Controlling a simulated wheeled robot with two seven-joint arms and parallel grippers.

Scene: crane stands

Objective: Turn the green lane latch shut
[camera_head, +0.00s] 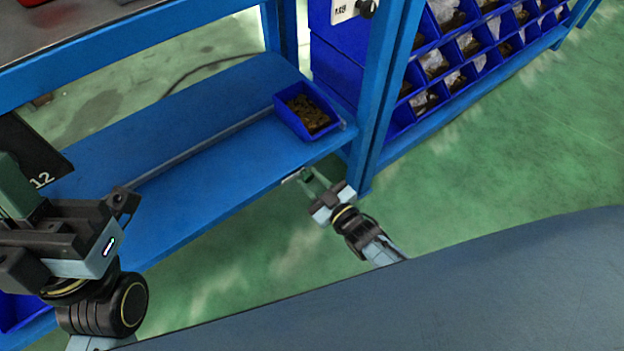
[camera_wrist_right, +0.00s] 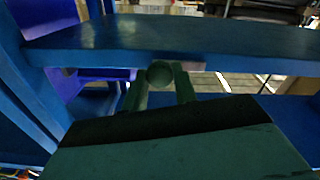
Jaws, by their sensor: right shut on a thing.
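The green lane latch (camera_wrist_right: 160,73) shows in the right wrist view as a round green knob at the front edge of the blue shelf (camera_wrist_right: 100,45). My right gripper (camera_wrist_right: 162,80) has one green finger on each side of the knob and is shut on it. In the head view my right gripper (camera_head: 309,175) is at the shelf's front edge, below the blue bin; the latch cannot be made out there. My left gripper (camera_head: 18,190) is at the left edge of the head view, partly cut off, beside a dark piece marked 12 (camera_head: 35,165).
A blue bin (camera_head: 307,112) with brown parts stands on the shelf (camera_head: 215,120) near its right end. A blue post (camera_head: 374,115) rises just right of it. A rack of blue bins (camera_head: 470,60) stands at upper right. Green floor (camera_head: 530,140) is clear at right.

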